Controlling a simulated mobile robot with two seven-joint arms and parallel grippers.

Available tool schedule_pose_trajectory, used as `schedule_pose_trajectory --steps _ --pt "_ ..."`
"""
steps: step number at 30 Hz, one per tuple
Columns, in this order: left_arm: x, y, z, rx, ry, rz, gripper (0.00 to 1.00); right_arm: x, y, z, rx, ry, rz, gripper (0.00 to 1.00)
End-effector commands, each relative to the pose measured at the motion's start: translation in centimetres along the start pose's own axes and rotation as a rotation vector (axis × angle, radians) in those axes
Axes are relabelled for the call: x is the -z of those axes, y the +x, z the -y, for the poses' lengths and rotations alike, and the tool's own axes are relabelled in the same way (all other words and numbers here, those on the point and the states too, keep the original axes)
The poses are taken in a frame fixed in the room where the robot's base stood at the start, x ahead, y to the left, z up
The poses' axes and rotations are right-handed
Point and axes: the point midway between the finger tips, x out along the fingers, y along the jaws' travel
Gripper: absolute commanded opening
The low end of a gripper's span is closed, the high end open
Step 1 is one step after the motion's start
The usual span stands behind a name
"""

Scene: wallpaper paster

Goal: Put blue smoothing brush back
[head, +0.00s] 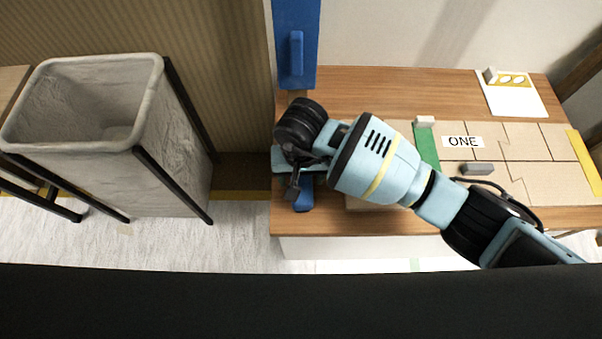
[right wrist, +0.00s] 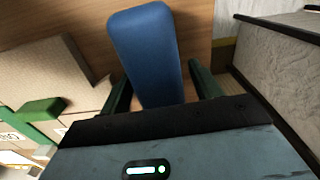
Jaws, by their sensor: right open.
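The blue smoothing brush (right wrist: 148,45) lies on the wooden table top, a long rounded blue shape in the right wrist view. In the head view only its near end (head: 303,196) shows, at the table's left side; my gripper hides the rest. My right gripper (head: 291,180) is over the brush. Its two dark green fingers (right wrist: 160,88) are open, one on each side of the brush, and I cannot tell whether they touch it. A blue panel (head: 283,25) with a raised blue bar (head: 297,55) stands at the table's back left. My left gripper is not in view.
The wooden table (head: 375,88) carries beige panels (head: 550,180), a green strip (head: 427,150), a "ONE" label (head: 463,142), a grey block (head: 476,168) and a white sheet (head: 520,98). A tall grey bin (head: 175,160) with black legs stands left of the table. The table's back strip is mostly clear.

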Motion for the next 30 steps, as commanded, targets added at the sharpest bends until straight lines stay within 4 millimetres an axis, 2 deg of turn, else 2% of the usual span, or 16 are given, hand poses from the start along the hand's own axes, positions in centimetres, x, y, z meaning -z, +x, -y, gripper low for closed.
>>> schedule_pose_trajectory --steps 9,15,21,30 --pt "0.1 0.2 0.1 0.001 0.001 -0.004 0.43 -0.1 0.3 0.1 0.001 0.001 0.004 0.64" --pt "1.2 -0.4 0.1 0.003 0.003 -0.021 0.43 0.3 -3.7 0.1 -0.001 -0.002 -0.007 0.64" --pt "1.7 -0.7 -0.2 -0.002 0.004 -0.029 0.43 0.3 -6.5 0.4 0.000 -0.001 -0.004 0.64" --pt "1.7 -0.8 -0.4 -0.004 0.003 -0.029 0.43 0.2 -7.7 0.5 -0.001 0.000 0.001 0.64"
